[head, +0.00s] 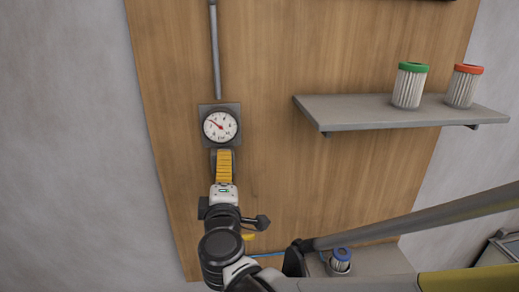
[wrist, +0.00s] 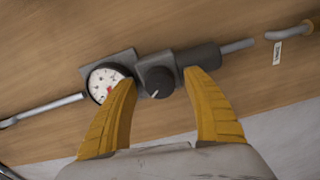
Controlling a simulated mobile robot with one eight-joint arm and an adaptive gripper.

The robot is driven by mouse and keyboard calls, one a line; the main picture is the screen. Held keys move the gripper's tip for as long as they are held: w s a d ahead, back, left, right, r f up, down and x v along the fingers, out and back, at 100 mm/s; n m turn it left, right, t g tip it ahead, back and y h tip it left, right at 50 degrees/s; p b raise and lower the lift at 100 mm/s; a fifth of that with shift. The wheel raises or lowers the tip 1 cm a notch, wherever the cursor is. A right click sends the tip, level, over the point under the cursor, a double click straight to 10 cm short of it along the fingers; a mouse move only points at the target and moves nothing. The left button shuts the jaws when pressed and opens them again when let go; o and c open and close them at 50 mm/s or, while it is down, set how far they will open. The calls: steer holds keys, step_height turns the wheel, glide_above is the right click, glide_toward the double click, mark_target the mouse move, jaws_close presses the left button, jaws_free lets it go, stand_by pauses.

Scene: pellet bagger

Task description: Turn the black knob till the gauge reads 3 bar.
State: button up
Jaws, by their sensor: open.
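The black knob (wrist: 157,82) shows in the wrist view on a dark regulator body, with a white line on its face. The round white gauge (head: 220,126) sits on a dark plate on the wooden panel; its needle points to the upper left in the head view, and the numbers are too small to read surely. The gauge (wrist: 103,80) is partly hidden by the left finger in the wrist view. My gripper (wrist: 161,78) is open, its yellow fingers on either side of the knob; contact cannot be told. In the head view my gripper (head: 224,154) is just below the gauge and hides the knob.
A grey pipe (head: 215,50) runs up above the gauge. A grey shelf (head: 350,110) at right holds a green-topped filter (head: 409,86) and a red-topped filter (head: 463,87). A blue-topped filter (head: 340,262) stands lower down. A tagged pipe end (wrist: 290,34) is at upper right.

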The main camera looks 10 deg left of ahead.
steer(key=shift+w, duration=0.45)
steer(key=c, duration=1.2)
steer(key=shift+n+b, duration=0.3)
steer(key=shift+n, duration=0.5)
steer(key=o, duration=1.2)
steer(key=shift+s, duration=0.15)
